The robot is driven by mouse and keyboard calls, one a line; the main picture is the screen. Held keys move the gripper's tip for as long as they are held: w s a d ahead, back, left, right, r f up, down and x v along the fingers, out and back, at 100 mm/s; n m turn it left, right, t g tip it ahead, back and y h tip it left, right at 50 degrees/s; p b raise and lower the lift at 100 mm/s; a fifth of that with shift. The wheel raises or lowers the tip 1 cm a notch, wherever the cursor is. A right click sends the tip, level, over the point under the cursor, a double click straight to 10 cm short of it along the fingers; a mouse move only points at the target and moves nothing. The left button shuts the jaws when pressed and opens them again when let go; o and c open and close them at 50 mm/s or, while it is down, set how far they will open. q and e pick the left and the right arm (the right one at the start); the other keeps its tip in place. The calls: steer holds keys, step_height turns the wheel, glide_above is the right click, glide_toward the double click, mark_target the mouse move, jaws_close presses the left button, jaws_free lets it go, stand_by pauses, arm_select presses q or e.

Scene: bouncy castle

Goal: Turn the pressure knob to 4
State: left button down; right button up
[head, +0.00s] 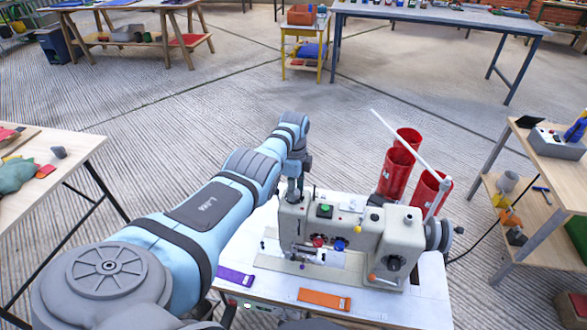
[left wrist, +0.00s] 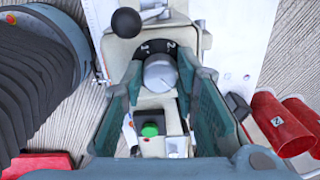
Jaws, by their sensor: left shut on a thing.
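The pressure knob (left wrist: 158,73) is a light grey round knob in the left wrist view, on top of the machine's head. A dark dial ring (left wrist: 154,47) with white numerals lies behind it; one looks like a 2, but the setting is not clear. My left gripper (left wrist: 159,82) has its two teal fingers on both sides of the knob and is shut on it. In the head view, my left gripper (head: 294,187) points down at the left end of the pale sewing machine (head: 345,225), hiding the knob. My right gripper is not in view.
A green button (left wrist: 150,129) sits near the knob, and a black ball (left wrist: 127,22) stands beside it. Red cylinders (head: 396,172) and a white slanted rod (head: 402,137) stand behind the machine. Purple (head: 235,276) and orange (head: 324,299) strips lie on the white table.

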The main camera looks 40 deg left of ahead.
arm_select(q)
steer(key=shift+m, duration=0.9)
steer(key=c, duration=1.5)
jaws_free()
steer(key=shift+c, duration=0.2)
step_height(320, 180, up, 12)
